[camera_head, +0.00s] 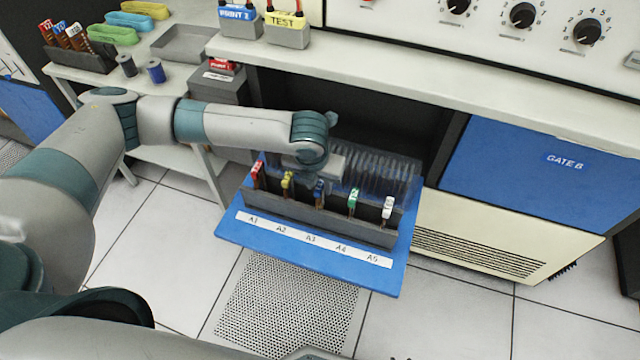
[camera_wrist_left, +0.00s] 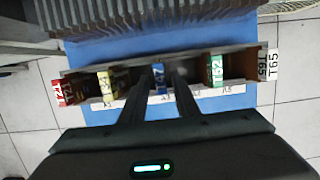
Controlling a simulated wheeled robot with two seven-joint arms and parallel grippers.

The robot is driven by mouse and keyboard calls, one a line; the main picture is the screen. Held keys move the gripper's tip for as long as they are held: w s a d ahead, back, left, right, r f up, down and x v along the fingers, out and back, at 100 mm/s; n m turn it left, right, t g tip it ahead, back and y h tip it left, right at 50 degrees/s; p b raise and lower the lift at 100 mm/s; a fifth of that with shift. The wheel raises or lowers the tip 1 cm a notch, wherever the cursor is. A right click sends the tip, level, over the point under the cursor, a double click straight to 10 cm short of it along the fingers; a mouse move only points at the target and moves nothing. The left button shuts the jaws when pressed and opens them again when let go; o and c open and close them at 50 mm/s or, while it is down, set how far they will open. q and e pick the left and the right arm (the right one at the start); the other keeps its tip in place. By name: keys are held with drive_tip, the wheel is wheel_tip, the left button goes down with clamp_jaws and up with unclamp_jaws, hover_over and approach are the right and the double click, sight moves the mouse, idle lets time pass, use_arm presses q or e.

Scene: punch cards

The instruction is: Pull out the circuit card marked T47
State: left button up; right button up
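A row of colored-topped cards stands in a dark rack (camera_head: 330,216) on a pulled-out blue tray (camera_head: 385,277) with slots labelled A1 to A5. The blue-topped card (camera_head: 319,190) at A3 also shows in the left wrist view (camera_wrist_left: 158,73); its label is partly hidden, and a 7 seems readable. My left gripper (camera_wrist_left: 159,88) has its fingers on either side of this card, apparently with small gaps. In the head view the wrist covers the area behind it. The card is upright in the rack. My right gripper is not in view.
Red (camera_head: 257,172), yellow (camera_head: 287,182), green (camera_head: 353,199) and white (camera_head: 388,208) cards stand at the other slots. A counter edge (camera_head: 400,85) overhangs above. Floor in front is free.

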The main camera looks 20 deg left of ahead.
use_arm(q)
clamp_jaws()
drive_tip(key=shift+r, duration=0.25)
